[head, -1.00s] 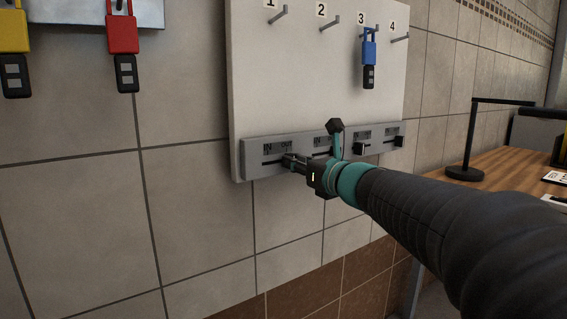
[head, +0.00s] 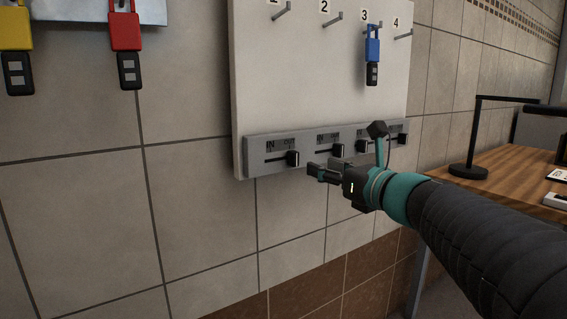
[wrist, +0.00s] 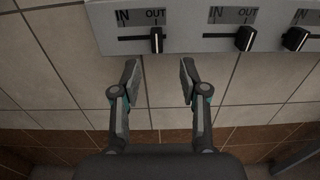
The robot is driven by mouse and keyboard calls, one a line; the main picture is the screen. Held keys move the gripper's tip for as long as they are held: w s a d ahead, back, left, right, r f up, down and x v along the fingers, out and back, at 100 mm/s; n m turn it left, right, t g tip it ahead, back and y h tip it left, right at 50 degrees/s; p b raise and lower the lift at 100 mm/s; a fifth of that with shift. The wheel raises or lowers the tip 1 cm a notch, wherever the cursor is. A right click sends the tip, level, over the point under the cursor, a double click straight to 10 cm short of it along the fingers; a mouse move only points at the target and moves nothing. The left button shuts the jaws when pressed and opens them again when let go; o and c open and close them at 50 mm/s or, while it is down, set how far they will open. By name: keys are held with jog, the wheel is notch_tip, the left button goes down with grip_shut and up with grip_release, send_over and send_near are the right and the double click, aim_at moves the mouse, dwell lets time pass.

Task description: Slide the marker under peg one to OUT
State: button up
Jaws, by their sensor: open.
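The marker under peg one (head: 293,158) is a black slider knob on the grey strip (head: 256,166) along the bottom of the white board. It sits at the right end of its slot, under the OUT label; the wrist view also shows this knob (wrist: 157,40) below OUT. My gripper (head: 313,171) is apart from the strip, just below and to the right of the knob. In the wrist view its two fingers (wrist: 157,75) are spread with nothing between them, and the knob stands just beyond the gap.
Other slider knobs (wrist: 245,38) sit to the right on the strip. A blue key tag (head: 372,55) hangs from peg three. Red (head: 124,45) and yellow (head: 17,50) tags hang at the left. A wooden desk (head: 500,170) stands at the right. The tiled wall below the strip is clear.

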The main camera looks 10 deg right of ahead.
jog(key=shift+v, duration=1.75)
jog(key=s+a+f+n+g+h, duration=0.1)
jog(key=s+f+n+g+h, duration=0.4)
jog(key=f+n, duration=1.15)
jog(key=s+f+n+g+h, duration=0.1)
jog(key=s+f+n+g, duration=0.1)
jog(key=s+f+n, duration=0.3)
jog(key=s+f+n+g+h, duration=0.2)
jog(key=s+f+n, duration=0.3)
jog(key=s+n, duration=0.4)
jog(key=shift+s+g, duration=0.7)
jog(key=shift+s, duration=0.3)
